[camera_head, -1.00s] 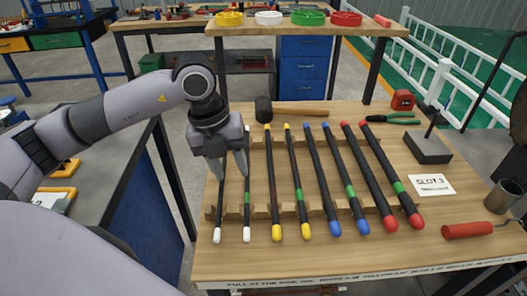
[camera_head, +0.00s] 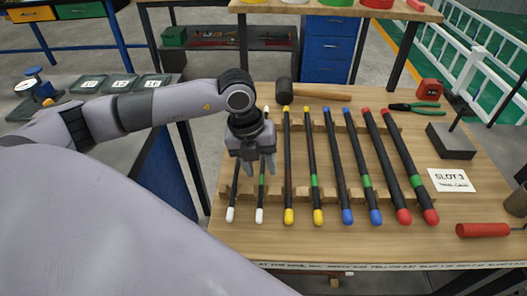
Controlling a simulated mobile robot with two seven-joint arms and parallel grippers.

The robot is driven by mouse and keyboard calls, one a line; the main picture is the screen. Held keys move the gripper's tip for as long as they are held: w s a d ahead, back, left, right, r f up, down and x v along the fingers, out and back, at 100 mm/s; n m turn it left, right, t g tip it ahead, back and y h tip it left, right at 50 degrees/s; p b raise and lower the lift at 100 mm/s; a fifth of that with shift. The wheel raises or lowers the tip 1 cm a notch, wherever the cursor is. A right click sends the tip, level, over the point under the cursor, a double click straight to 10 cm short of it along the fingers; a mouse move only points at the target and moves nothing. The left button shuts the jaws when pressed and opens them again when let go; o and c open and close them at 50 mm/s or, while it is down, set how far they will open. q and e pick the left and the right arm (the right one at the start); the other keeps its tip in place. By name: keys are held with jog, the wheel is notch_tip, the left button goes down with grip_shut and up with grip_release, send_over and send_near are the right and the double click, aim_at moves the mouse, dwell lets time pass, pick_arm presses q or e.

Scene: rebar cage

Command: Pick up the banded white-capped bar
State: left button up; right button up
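The banded white-capped bar (camera_head: 261,189) lies on the wooden rack of the bench, second from the left, with a green band and a white lower cap. The plain white-capped bar (camera_head: 234,190) lies to its left. My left gripper (camera_head: 258,170) points down over the upper half of the banded bar and hides part of it. Its two fingers are apart, one to each side of the bar's line. I cannot tell how high the fingertips are above the bar. My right gripper is not in view.
Yellow-capped (camera_head: 288,180), blue-capped (camera_head: 338,170) and red-capped bars (camera_head: 387,170) lie to the right on the same rack. A mallet (camera_head: 284,93) lies behind the bars. A slot card (camera_head: 453,180) and red-handled tool (camera_head: 483,230) lie at the right.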

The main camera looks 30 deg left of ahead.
pick_arm(q)
grip_shut()
jog(key=shift+r, duration=0.1)
jog(key=shift+w+r, duration=0.1)
jog(key=shift+r, duration=0.35)
notch_tip(320, 180, up, 29)
jog(key=p, duration=0.3)
dwell(0.5)
jog(key=shift+f, duration=0.1)
dwell(0.4)
